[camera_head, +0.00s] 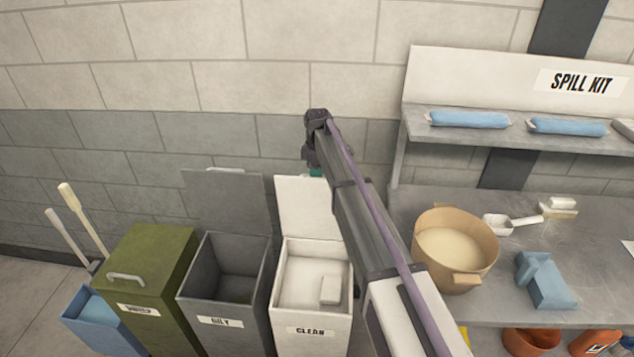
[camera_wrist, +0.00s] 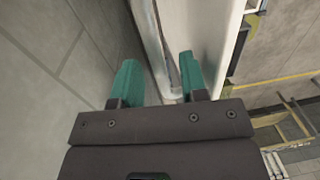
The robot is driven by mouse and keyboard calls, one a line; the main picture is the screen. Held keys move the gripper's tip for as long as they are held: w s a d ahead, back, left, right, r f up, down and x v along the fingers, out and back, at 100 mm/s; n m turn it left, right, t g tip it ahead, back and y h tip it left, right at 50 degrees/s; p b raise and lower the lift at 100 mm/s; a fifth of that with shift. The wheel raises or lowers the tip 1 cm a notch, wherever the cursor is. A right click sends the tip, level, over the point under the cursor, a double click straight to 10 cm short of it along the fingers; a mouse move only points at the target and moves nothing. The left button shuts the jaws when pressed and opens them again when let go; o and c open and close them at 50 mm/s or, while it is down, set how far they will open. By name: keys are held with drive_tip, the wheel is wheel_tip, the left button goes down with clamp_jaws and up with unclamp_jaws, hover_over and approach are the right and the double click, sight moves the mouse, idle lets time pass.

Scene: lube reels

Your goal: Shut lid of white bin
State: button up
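The white bin (camera_head: 311,310), labelled CLEAN, stands right of the grey bin. Its lid (camera_head: 299,208) is open and stands upright at the back, near the wall. My arm hides the lid's right part. My gripper (camera_head: 316,172) is at the lid's top edge, with a bit of teal finger showing. In the wrist view my gripper (camera_wrist: 158,65) has its two teal fingers apart. A white panel (camera_wrist: 215,30), which looks like the lid, runs past the right finger, its edge in the gap. I cannot tell whether the fingers touch it.
The grey OILY bin (camera_head: 228,275) is open, with its lid up. The olive bin (camera_head: 150,260) is shut. A metal bench (camera_head: 595,255) at the right holds a tan pot (camera_head: 455,248), a scoop and a blue item. A shelf (camera_head: 470,137) is above. The brick wall is close behind.

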clamp_jaws()
idle(0.3)
idle(0.3)
